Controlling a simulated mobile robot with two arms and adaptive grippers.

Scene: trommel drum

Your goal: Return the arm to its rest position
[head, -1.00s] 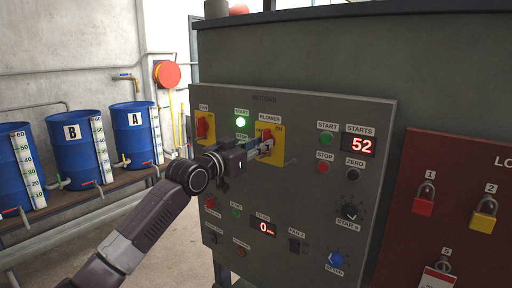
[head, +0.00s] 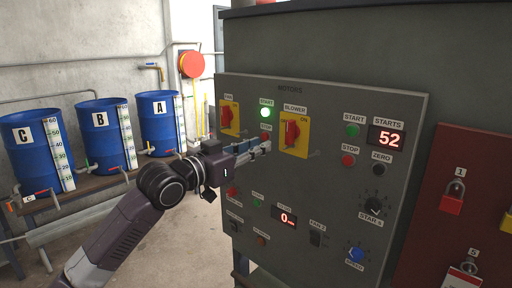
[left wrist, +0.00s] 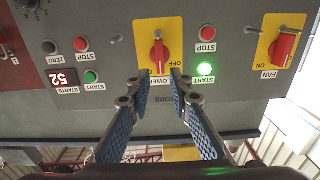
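My left gripper (head: 264,148) is in front of the grey motor panel (head: 330,200), just left of and below the red blower knob (head: 291,133) on its yellow plate. In the left wrist view the two blue-padded fingers (left wrist: 160,78) are spread, with nothing between them. The blower knob (left wrist: 159,56) shows beyond the fingertips, apart from them. The knob stands upright on its plate. My left arm is stretched out toward the panel. My right gripper is in neither view.
A lit green start button (head: 265,112) and the red fan knob (head: 226,117) are near the gripper. Blue drums (head: 98,135) stand on a bench at the left. A red lockout board (head: 462,210) is at the right. Open floor (head: 190,250) lies below the arm.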

